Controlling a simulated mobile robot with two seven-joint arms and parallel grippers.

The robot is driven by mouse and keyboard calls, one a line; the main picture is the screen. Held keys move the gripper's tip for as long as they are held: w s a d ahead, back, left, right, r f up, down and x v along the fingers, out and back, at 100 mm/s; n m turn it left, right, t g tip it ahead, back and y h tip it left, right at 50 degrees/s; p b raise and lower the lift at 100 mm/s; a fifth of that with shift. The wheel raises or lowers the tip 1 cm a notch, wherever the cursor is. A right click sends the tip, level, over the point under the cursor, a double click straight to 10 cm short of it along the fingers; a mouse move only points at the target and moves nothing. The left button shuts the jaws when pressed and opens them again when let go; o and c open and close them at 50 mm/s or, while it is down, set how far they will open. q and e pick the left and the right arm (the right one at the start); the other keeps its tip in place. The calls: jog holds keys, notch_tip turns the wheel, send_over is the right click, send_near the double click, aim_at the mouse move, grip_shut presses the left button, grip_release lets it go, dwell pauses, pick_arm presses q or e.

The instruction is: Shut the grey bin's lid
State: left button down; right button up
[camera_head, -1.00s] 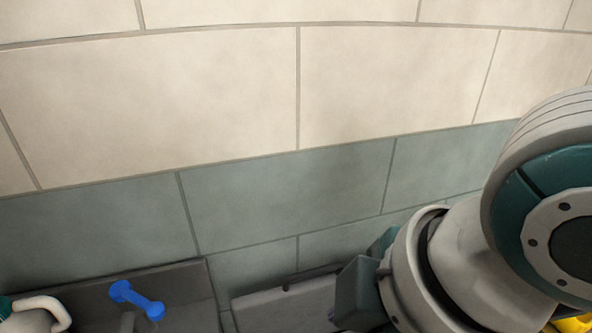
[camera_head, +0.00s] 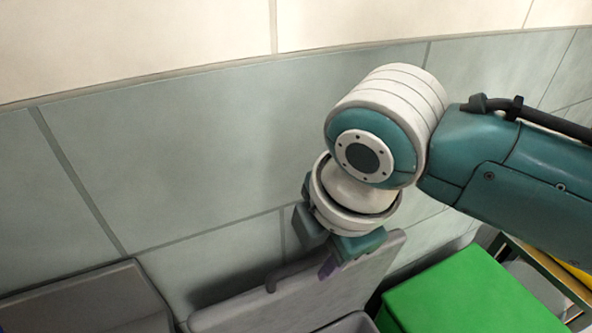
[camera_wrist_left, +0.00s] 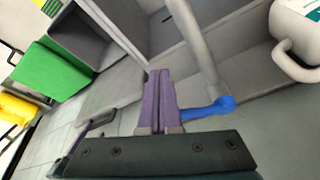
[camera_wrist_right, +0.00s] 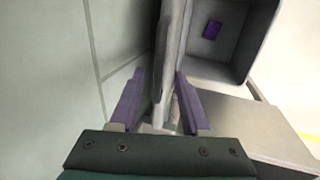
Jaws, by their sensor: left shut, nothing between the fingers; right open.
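The grey bin (camera_head: 352,324) stands at the bottom of the head view, mostly cut off. Its lid (camera_head: 318,292) is up, leaning back near the tiled wall, with a handle on its wall side. My right gripper (camera_head: 325,255) is at the raised lid's top edge. In the right wrist view its open purple fingers (camera_wrist_right: 160,75) lie on either side of the lid's edge (camera_wrist_right: 172,45); contact cannot be told. The open bin (camera_wrist_right: 243,50) shows a small purple thing inside. My left gripper (camera_wrist_left: 157,80) is shut and empty, away from the bin (camera_wrist_left: 75,40).
A green box (camera_head: 460,295) stands close at the bin's right. A grey basin (camera_head: 90,300) is at the left; a blue tap handle (camera_wrist_left: 210,108) shows close to my left fingers. A white jug (camera_wrist_left: 300,45) is at the right there. The tiled wall (camera_head: 190,160) is close behind the lid.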

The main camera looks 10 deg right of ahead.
jog(key=shift+x, duration=0.8)
jog(key=shift+w, duration=0.1)
grip_shut()
dwell(0.8)
